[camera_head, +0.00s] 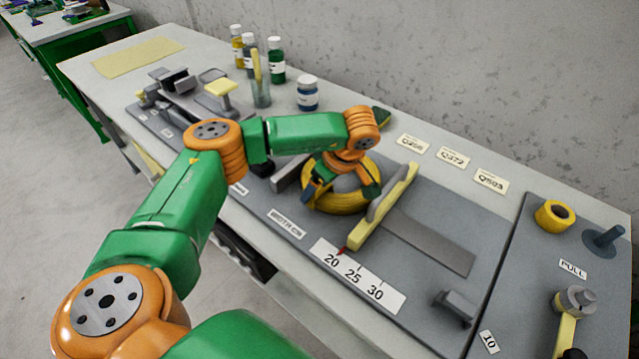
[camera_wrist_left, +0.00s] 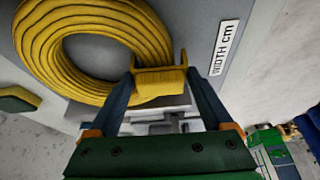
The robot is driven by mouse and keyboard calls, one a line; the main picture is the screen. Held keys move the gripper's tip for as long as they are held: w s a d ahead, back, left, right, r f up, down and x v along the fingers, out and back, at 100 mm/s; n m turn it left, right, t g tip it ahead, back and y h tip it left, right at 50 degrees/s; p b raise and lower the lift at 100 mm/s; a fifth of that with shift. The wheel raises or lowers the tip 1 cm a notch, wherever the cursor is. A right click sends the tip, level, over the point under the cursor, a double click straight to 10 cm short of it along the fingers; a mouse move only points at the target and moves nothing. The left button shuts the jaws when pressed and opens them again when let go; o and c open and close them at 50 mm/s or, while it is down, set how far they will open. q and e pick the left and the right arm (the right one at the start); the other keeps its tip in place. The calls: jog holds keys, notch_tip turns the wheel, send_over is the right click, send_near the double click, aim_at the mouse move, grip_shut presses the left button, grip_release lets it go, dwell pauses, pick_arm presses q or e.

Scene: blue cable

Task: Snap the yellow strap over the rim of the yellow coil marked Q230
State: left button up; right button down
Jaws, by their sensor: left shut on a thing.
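The yellow coil (camera_head: 350,201) lies on the grey board in the head view, partly hidden under my left gripper. It also shows in the left wrist view (camera_wrist_left: 50,50), at the upper left. My left gripper (camera_wrist_left: 165,85) is shut on a yellow strap (camera_wrist_left: 160,82), a short piece with upright prongs at its ends. The strap is at the coil's lower right edge, its left prong against or just in front of the rim; I cannot tell if they touch. In the head view, my left gripper (camera_head: 340,190) is over the coil. No Q230 mark is readable.
A yellow upright bar (camera_head: 385,207) stands close right of the coil, beside a 20-25-30 scale (camera_head: 357,277). Label cards (camera_head: 452,157) lie behind. Bottles (camera_head: 307,93) stand at the back. A small yellow roll (camera_head: 554,215) lies on the right board.

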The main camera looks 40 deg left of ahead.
pick_arm(q)
jog(key=shift+f, duration=0.1)
dwell(0.4)
jog(key=o, duration=1)
jog(key=shift+o, duration=0.2)
notch_tip(320, 180, up, 7)
jog(key=p, duration=0.6)
